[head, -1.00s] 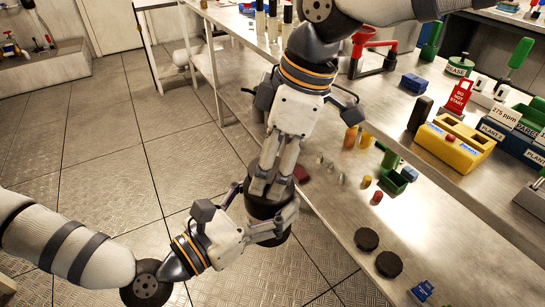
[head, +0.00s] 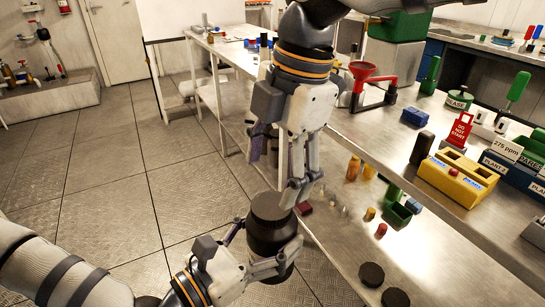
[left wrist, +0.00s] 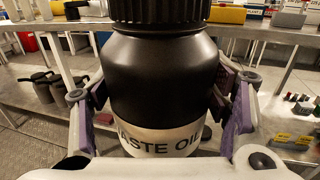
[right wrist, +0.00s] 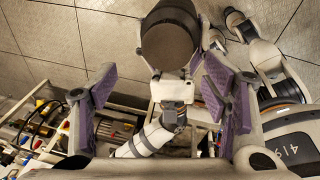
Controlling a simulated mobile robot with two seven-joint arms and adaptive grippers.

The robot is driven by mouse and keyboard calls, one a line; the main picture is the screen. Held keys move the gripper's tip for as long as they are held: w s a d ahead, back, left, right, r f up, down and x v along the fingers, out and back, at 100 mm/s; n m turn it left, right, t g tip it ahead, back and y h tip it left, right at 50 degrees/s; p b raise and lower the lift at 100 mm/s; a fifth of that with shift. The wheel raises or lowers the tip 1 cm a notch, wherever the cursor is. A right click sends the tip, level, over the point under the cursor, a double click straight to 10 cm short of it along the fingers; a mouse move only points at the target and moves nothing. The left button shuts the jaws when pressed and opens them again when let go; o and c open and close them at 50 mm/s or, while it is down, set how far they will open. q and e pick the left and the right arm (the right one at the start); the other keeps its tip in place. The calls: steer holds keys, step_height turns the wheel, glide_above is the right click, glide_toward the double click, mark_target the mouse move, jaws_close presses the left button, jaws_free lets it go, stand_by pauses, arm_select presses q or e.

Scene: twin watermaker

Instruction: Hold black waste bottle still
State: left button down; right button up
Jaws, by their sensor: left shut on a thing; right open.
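The black waste bottle (head: 270,225) is upright with its ridged black lid on. It is held off the bench, in front of the bench edge. In the left wrist view the bottle (left wrist: 160,75) fills the middle, and its white label reads "ASTE OIL" in the visible part. My left gripper (head: 262,262) is shut on the bottle's body, one finger on each side. My right gripper (head: 298,195) is open and empty, above and beside the lid, apart from it. In the right wrist view the lid (right wrist: 170,42) shows beyond the open purple-padded fingers (right wrist: 165,100).
The steel bench runs along the right. The tiled floor (head: 110,150) at left is clear.

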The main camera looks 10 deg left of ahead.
mark_target(272, 204)
steer(key=n, duration=0.4)
steer(key=shift+a+r, duration=0.1)
steer(key=shift+r, duration=0.1)
steer(key=n, duration=0.3)
steer(key=shift+r+n+h, duration=0.15)
steer(key=shift+n+h, duration=0.15)
steer(key=shift+n, duration=0.1)
steer(key=n, duration=0.4)
steer(key=shift+r, duration=0.2)
steer(key=n, duration=0.4)
steer(key=n+h, duration=0.1)
steer(key=n, duration=0.1)
steer(key=shift+a+r+n, duration=0.1)
steer(key=shift+r+n, duration=0.2)
steer(key=n, duration=0.6)
steer(key=shift+r+n+h, duration=0.3)
steer(key=shift+f, duration=0.1)
step_height(272, 204, down, 8)
steer(key=shift+r, duration=0.1)
